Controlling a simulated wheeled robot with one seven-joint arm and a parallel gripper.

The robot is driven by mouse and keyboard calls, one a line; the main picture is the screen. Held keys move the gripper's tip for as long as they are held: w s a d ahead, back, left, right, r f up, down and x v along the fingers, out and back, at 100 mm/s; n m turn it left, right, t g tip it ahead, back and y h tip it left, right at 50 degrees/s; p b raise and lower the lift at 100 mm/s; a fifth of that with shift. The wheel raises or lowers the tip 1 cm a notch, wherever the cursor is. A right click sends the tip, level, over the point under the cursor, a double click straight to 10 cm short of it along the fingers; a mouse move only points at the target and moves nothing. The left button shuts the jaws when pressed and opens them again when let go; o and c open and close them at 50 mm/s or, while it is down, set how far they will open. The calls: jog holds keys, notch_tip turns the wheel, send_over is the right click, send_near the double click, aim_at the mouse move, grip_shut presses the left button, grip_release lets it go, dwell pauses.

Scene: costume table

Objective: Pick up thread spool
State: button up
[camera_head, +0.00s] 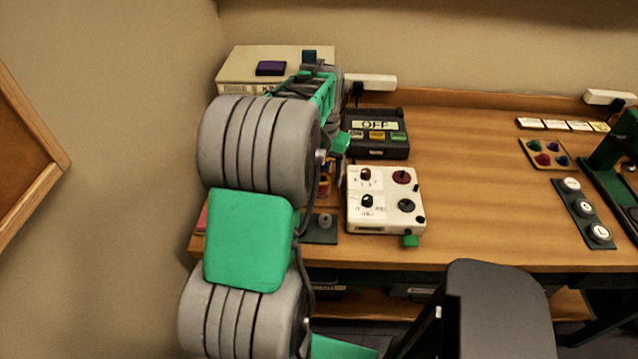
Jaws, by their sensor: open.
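I cannot make out the thread spool for certain. Several small red, yellow and blue items (325,186) show in a narrow gap just right of my arm. They are partly hidden, and I cannot tell whether one is the spool. My arm reaches up over the left part of the table. My gripper (341,143) is at its far end, near the left side of the dark "OFF" box, and only a green part shows. It is open. My arm hides most of it and the surface around it, so I see nothing held.
A white box with knobs (385,203) and the dark "OFF" box (378,135) stand right of my arm. A cream box (240,68) bears a purple block (270,68). A coloured palette (546,154) and a button panel (583,213) lie right. The middle table (475,180) is clear.

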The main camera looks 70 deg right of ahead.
aim_at(322, 183)
notch_tip(322, 183, down, 4)
jog(key=shift+w+f+p, duration=0.1)
jog(key=shift+p, duration=0.25)
jog(key=shift+c, duration=0.3)
grip_shut()
